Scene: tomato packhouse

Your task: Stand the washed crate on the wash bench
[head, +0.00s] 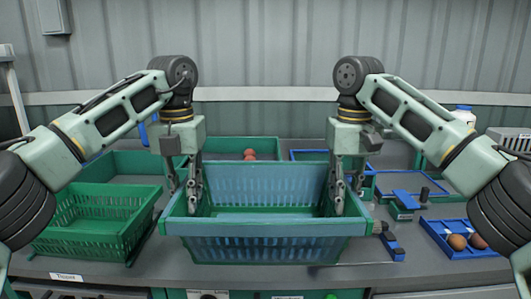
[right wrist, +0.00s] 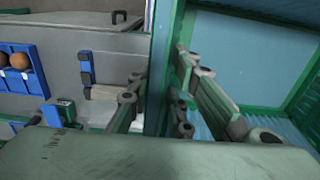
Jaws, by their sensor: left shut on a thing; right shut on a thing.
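A blue-green slatted crate (head: 265,247) is upright and empty in the middle of the head view, over the front part of the grey bench (head: 400,232). I cannot tell whether its base touches the bench. My left gripper (head: 193,196) is shut on its left end wall. My right gripper (head: 339,194) is shut on its right end wall. In the right wrist view, the fingers of my right gripper (right wrist: 155,105) sit on both sides of the crate's green-edged wall (right wrist: 160,60). The crate hides part of the bench.
A green crate (head: 108,238) stands close on the left, above a "Tipped"-like label. Behind are a green tray with red fruit (head: 249,154) and blue frames (head: 310,155). At right lie a blue tray with round fruit (head: 462,252) and small blue blocks (head: 392,246). A white bottle (head: 464,115) stands behind.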

